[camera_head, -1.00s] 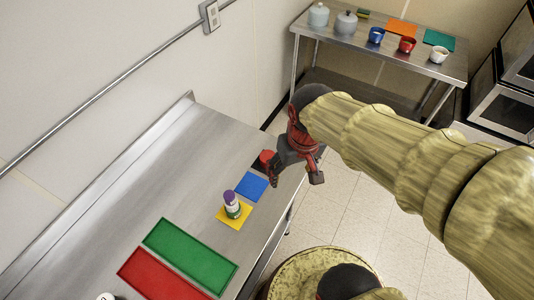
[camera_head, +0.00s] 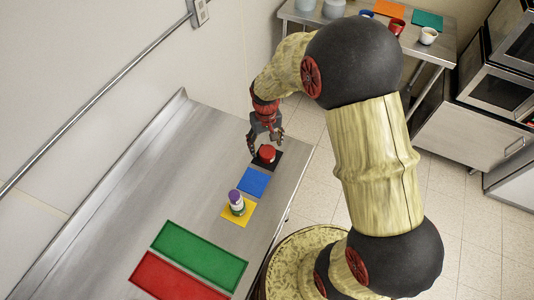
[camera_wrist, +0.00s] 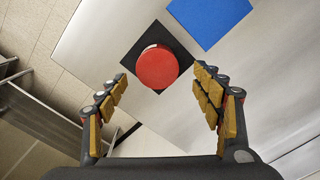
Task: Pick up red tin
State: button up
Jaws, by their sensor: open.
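The red tin (camera_head: 267,153) stands on a black square mat (camera_head: 274,164) near the far end of the steel counter. My gripper (camera_head: 265,140) is open and empty, just behind and above the tin in the head view. In the wrist view the tin's round red top (camera_wrist: 157,67) shows ahead of my gripper (camera_wrist: 160,95), roughly centred between the two spread fingers and a little beyond their tips. The fingers do not appear to touch it. The black mat (camera_wrist: 133,55) shows around the tin.
A blue mat (camera_head: 254,182) lies beside the black one. A jar with a purple lid (camera_head: 236,202) stands on a yellow mat (camera_head: 247,214). Green (camera_head: 176,242) and red (camera_head: 150,270) trays lie nearer. A back table holds cups and pots.

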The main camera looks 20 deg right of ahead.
aim_at(267, 151)
jog(key=f, duration=0.5)
jog(key=shift+s+d+b, duration=0.15)
jog(key=shift+d+b, duration=0.05)
jog(key=shift+b, duration=0.15)
jog(key=c, duration=1.4)
jog(key=shift+r, duration=0.1)
